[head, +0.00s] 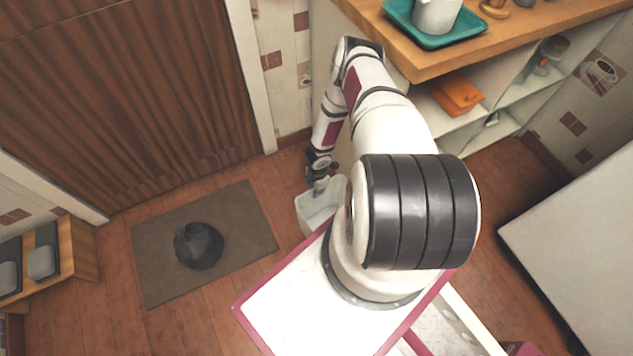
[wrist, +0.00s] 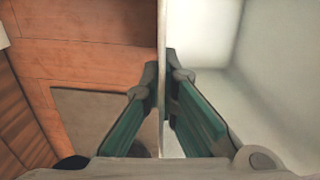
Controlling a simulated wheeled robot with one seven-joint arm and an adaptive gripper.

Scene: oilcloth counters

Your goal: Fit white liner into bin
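The white liner (head: 312,211) shows in the head view as a pale, open-topped tub low near the floor, beside the counter's end. My arm and base hide part of it. My gripper (head: 318,183) is at its rim, pointing down. In the wrist view, the two green-padded fingers (wrist: 165,80) straddle one thin white wall of the liner (wrist: 208,40), and their tips sit against both sides of it. The liner's inside lies to the right of the fingers and the floor to the left. I cannot make out a separate bin in either view.
A black tied bag (head: 199,246) lies on a brown mat (head: 160,280) before the slatted wooden door (head: 120,90). The counter (head: 440,65) holds a teal tray (head: 455,38). A small wooden stand (head: 85,250) is at far left. Floor between mat and liner is clear.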

